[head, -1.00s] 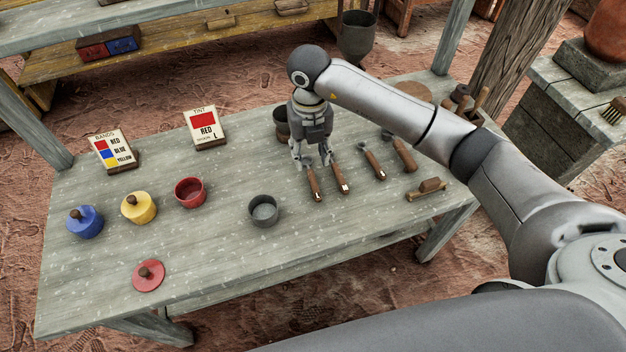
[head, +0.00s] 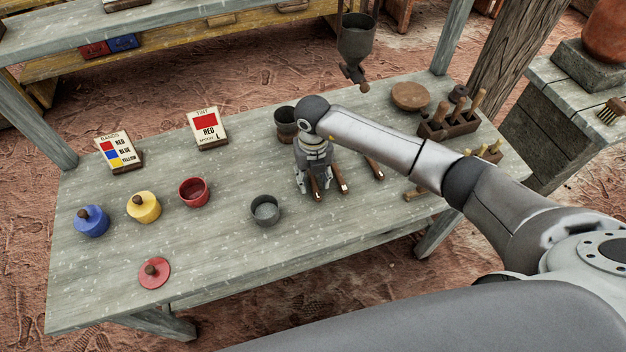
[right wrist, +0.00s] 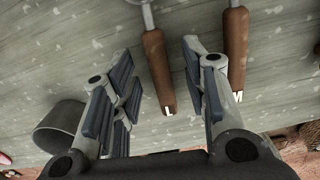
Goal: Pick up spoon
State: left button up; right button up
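A spoon-like tool with a brown wooden handle (right wrist: 160,75) and a grey metal shaft lies on the table; its handle end has a small white mark. A second wooden-handled tool (right wrist: 236,50) lies just right of it, and also shows in the head view (head: 341,180). The tools' metal heads are cut off or hidden. My right gripper (head: 315,187) is low over the first handle, pointing down. In the right wrist view its fingers (right wrist: 159,68) are open, with the first handle showing between them and not gripped. My left gripper is not in view.
A grey cup (head: 265,210) stands left of my right gripper and a dark pot (head: 286,124) behind it. A third handle (head: 374,168) lies to the right. Blue (head: 92,220), yellow (head: 144,206) and red (head: 194,191) pots stand left. A tint card (head: 207,128) reads RED.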

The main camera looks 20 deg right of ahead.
grip_shut()
jog(key=shift+r, duration=0.1)
